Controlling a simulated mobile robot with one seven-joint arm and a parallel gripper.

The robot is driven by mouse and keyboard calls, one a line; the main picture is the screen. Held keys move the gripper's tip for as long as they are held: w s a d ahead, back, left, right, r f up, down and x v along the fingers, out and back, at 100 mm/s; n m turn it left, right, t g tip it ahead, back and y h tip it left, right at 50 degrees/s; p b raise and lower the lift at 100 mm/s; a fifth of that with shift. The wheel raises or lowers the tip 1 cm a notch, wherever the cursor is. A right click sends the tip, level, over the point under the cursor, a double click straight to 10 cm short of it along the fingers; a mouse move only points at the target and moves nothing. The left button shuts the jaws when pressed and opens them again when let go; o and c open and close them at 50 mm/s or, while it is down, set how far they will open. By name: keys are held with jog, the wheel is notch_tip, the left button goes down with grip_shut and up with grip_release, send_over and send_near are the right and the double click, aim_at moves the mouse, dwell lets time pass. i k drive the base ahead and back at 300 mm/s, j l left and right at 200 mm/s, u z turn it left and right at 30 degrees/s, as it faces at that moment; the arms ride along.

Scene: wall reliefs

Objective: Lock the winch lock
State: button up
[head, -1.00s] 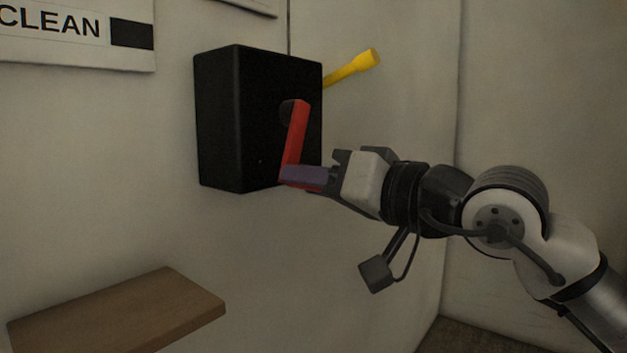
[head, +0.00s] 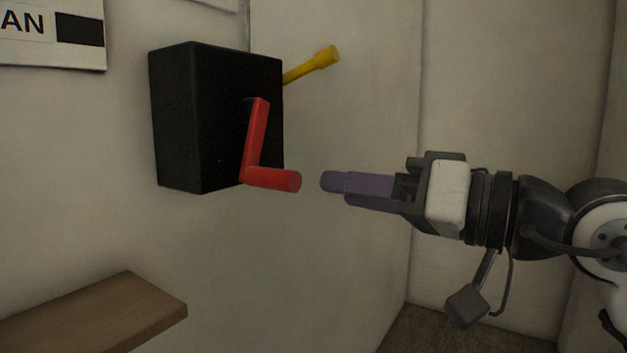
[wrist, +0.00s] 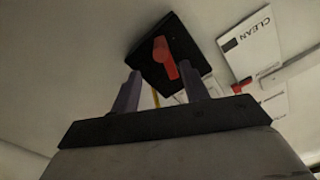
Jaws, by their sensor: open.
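The black winch box (head: 182,115) is fixed to the wall in the head view. Its red crank (head: 255,140) hangs down from the front face, with the handle sticking out toward the right. A yellow lever (head: 312,66), perhaps the winch lock, sticks out up and right from behind the box. My gripper (head: 335,186) is open and empty, to the right of the red handle and apart from it. In the wrist view, the box (wrist: 185,45) and red crank (wrist: 165,58) show beyond my fingers (wrist: 160,92); a thin part of the yellow lever (wrist: 156,98) shows between them.
A brown wooden shelf (head: 95,315) juts from the wall at lower left. A white sign (head: 50,35) hangs at upper left. The space around my gripper, away from the box, looks clear.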

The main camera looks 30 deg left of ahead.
aim_at(325, 57)
jog(key=k, duration=1)
